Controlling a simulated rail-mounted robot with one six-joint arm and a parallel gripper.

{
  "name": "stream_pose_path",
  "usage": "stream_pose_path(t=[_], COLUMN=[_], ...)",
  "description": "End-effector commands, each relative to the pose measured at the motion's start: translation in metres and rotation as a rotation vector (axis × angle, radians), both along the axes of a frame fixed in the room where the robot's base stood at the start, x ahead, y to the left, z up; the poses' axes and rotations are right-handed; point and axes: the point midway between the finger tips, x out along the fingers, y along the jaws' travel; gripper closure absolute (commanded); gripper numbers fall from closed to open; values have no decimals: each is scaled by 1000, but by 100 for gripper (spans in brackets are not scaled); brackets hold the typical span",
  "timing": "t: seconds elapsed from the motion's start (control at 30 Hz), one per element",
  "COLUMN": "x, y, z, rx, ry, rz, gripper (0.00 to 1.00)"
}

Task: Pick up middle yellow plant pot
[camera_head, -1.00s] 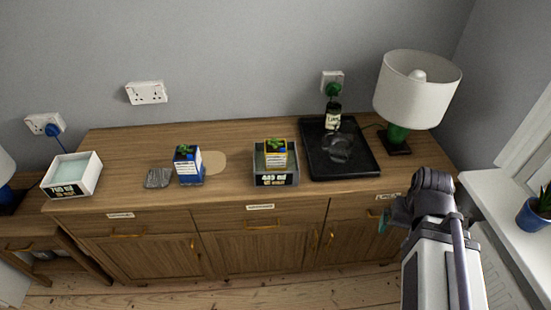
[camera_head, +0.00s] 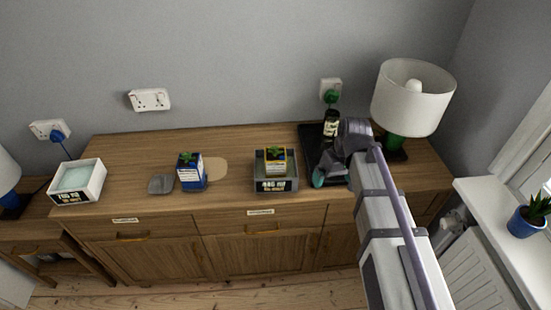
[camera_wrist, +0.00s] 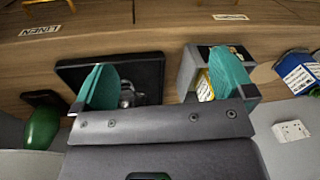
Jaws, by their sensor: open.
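The yellow plant pot (camera_head: 276,160), with a small green plant on top and a white label, stands in a grey box (camera_head: 290,184) in the middle of the sideboard. My gripper (camera_head: 321,177) is to the right of the box, over the black tray's front part. In the wrist view my gripper (camera_wrist: 165,72) is open, with its teal fingers apart and nothing between them. The right finger there partly hides the yellow pot (camera_wrist: 204,86) and the grey box (camera_wrist: 187,72). The left finger overlaps the tray.
A blue pot (camera_head: 191,176) with a green plant stands left of the grey box. A white box (camera_head: 92,184) is at the far left. A dark bottle (camera_head: 331,122) and the white-shaded lamp (camera_head: 411,96) stand behind my arm. The black tray (camera_head: 309,140) is partly hidden.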

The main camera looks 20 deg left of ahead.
Motion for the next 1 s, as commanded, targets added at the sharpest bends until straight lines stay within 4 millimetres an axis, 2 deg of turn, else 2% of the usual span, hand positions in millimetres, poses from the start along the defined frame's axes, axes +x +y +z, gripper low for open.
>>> stream_pose_path(t=[0.03, 0.1, 0.17, 0.2, 0.3, 0.4, 0.57, 0.8, 1.0], x=[42, 70, 87, 97, 100, 98, 97, 91, 90], y=[62, 129, 164, 173, 180, 179, 180, 194, 198], z=[18, 26, 28, 27, 29, 29, 22, -25, -27], rx=[55, 147, 217, 254, 309, 316, 315, 314, 313], ry=[-12, -48, -94, -128, -203, -236, -241, -240, -241], rz=[217, 553, 795, 924, 1162, 1272, 1289, 1286, 1285], gripper=[0, 0, 0, 0, 0, 0, 0, 0, 0])
